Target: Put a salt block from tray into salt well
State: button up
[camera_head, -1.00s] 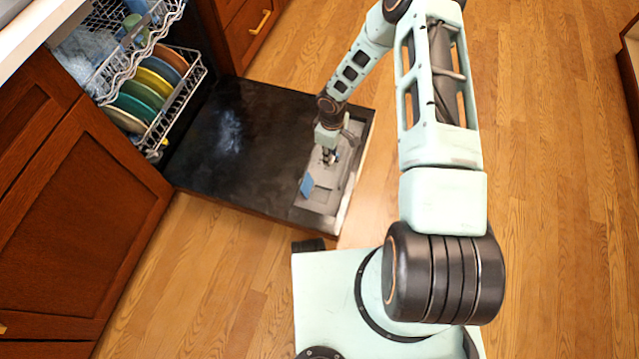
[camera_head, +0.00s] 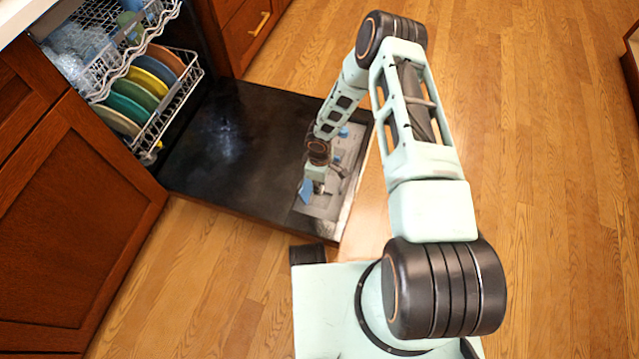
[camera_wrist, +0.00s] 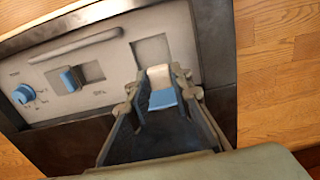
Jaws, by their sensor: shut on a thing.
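My gripper (camera_wrist: 160,92) is shut on a small whitish block (camera_wrist: 158,74), which I take for a salt block. A blue piece (camera_wrist: 162,98) shows just below the block between the fingers; I cannot tell whether it is part of it or a flap behind. A square recess (camera_wrist: 150,47), likely the salt well, is open in the grey panel just beyond the block. The block appears over the recess's lower edge; its height is unclear. In the head view, my gripper (camera_head: 319,189) is low over the panel's near end, beside a tilted blue flap (camera_head: 306,189). I cannot identify the tray.
The panel also carries a blue knob (camera_wrist: 23,94), a blue piece (camera_wrist: 71,79) beside a small recess, and a long bar (camera_wrist: 76,46). The open dark door (camera_head: 235,140) is clear. Behind it stands a rack with coloured plates (camera_head: 140,97). Wood floor lies right.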

jog(key=shift+f+b, duration=3.8)
jog(key=shift+f, duration=1.4)
jog(key=shift+f, duration=0.35)
jog(key=o, duration=1)
jog(key=shift+r, duration=0.15)
jog(key=shift+r+p, duration=2.25)
jog(key=shift+r, duration=1.2)
